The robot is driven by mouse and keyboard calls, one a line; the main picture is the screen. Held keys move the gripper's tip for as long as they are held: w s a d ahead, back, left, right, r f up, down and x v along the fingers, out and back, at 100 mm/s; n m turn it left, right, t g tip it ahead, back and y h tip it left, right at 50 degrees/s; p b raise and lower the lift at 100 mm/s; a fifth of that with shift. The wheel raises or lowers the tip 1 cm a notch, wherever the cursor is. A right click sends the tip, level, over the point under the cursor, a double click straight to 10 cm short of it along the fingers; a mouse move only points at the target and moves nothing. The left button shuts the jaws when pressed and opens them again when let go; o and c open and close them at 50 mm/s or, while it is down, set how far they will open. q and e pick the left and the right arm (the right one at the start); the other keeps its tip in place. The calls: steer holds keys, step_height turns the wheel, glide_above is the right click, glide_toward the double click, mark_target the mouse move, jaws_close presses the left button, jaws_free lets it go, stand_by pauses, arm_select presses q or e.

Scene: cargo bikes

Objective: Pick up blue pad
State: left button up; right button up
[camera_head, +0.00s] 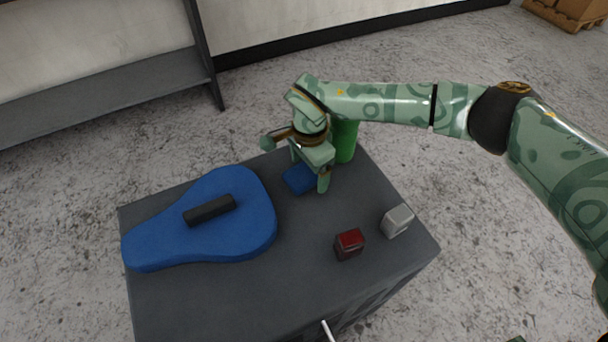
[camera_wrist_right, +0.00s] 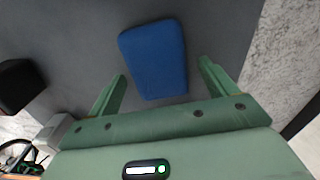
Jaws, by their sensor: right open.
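The blue pad (camera_head: 299,179) is a small blue block lying on the dark grey table top (camera_head: 285,280). My right gripper (camera_head: 308,172) is over it at the table's back part, and the gripper hides part of the pad in the head view. In the right wrist view the whole pad (camera_wrist_right: 154,60) shows just ahead of the open fingers of my right gripper (camera_wrist_right: 162,80). The pad's near end lies between the fingertips, with gaps on both sides. Nothing is held. My left gripper does not show.
A large blue case (camera_head: 245,235) with a black handle (camera_head: 209,210) lies at the table's left. A green cylinder (camera_head: 345,142) stands right behind my right gripper. A red and dark box (camera_head: 349,244) and a light grey box (camera_head: 397,220) stand at the right. The front of the table top is clear.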

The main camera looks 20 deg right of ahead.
mark_target(308, 170)
steer(key=c, duration=1.1)
steer(key=shift+r, duration=0.15)
steer(key=shift+r, duration=0.2)
step_height(308, 170, up, 3)
steer(key=shift+f+p, duration=0.2)
steer(key=shift+p, duration=0.5)
arm_select(q)
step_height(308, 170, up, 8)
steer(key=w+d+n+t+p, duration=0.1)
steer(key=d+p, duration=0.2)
steer(key=p, duration=0.6)
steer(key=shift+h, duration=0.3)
arm_select(e)
steer(key=s+r, duration=0.3)
steer(key=s, duration=0.1)
steer(key=s+r, duration=0.3)
steer(key=s, duration=0.2)
steer(key=s+r, duration=0.3)
steer(key=s, duration=0.2)
steer(key=shift+d+r, duration=0.15)
steer(key=shift+r, duration=0.25)
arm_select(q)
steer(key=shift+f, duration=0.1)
